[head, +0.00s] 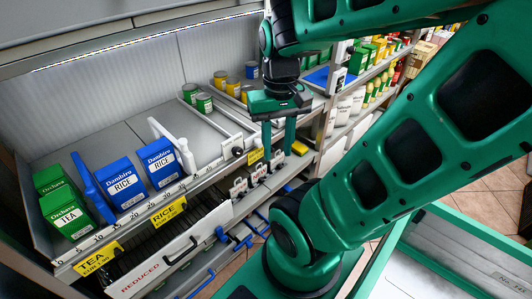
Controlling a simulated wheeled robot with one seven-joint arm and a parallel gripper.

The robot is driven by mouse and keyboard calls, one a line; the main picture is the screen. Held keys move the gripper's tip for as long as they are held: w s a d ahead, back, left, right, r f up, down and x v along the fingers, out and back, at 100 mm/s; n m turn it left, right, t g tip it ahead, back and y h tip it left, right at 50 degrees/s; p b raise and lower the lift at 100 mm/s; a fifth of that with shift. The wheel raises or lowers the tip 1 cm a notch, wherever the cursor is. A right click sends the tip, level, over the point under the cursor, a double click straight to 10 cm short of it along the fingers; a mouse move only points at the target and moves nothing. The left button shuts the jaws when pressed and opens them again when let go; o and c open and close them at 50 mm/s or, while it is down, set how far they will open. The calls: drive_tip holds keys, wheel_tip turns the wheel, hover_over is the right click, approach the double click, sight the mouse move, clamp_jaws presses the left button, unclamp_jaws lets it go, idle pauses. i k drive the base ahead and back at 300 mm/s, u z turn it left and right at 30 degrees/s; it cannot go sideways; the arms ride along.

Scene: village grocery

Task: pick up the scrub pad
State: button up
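My gripper (278,150) hangs fingers-down in the upper middle of the head view, in front of the shelf's right end. Its two green fingers are apart, with nothing visible held between them. I cannot make out a scrub pad for certain.
Green tea boxes (66,214) and blue rice boxes (160,163) stand on the left shelf. Several cans (204,103) stand farther back, beside low dividers. A REDUCED drawer (170,262) sits below. More stocked shelves (375,85) are behind my arm at right.

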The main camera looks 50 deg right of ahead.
sight(297, 148)
drive_tip(key=u, duration=0.55)
drive_tip(key=k, duration=1.4)
drive_tip(key=z, duration=0.8)
drive_tip(key=i, duration=1.5)
